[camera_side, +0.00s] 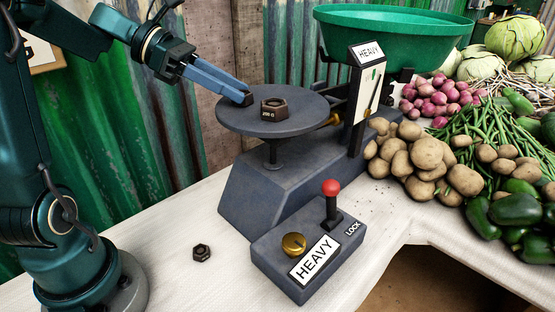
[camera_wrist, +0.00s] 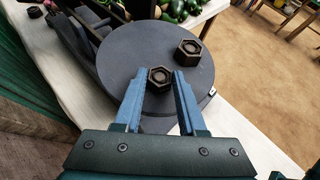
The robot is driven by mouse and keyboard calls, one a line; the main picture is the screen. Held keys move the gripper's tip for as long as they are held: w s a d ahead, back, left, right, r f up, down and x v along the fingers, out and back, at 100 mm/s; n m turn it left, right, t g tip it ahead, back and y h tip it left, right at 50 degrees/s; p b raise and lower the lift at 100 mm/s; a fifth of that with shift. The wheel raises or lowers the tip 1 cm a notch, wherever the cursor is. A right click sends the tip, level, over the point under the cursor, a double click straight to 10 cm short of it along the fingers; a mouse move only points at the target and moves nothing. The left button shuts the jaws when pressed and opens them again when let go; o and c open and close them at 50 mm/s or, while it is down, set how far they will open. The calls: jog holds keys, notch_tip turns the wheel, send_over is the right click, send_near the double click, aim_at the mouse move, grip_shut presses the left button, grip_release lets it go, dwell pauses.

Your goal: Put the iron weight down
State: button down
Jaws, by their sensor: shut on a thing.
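My gripper (camera_side: 238,93) reaches in from the left over the dark round scale plate (camera_side: 232,119). Its blue fingers are shut on a dark hexagonal iron weight (camera_wrist: 160,77), seen between the fingertips in the wrist view. In the side view this held weight (camera_side: 248,99) is mostly hidden by the fingers. It is at or just above the plate; I cannot tell if it touches. A second hexagonal weight (camera_side: 273,109) stands upright on the plate, apart from the held one. A third, smaller weight (camera_side: 201,252) lies on the white table.
The scale's control box (camera_side: 310,255) has a red-knobbed lever (camera_side: 331,194) and a brass knob. A green pan (camera_side: 390,28) and an upright HEAVY sign (camera_side: 369,85) stand behind the plate. Potatoes (camera_side: 425,155) and other vegetables fill the right. The plate's front is clear.

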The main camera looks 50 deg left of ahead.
jog(key=shift+c, duration=2.4)
grip_release()
jog(key=shift+r, duration=0.1)
jog(key=v, duration=0.7)
jog(key=shift+s+a+r, duration=0.1)
jog(key=shift+s+a, duration=0.05)
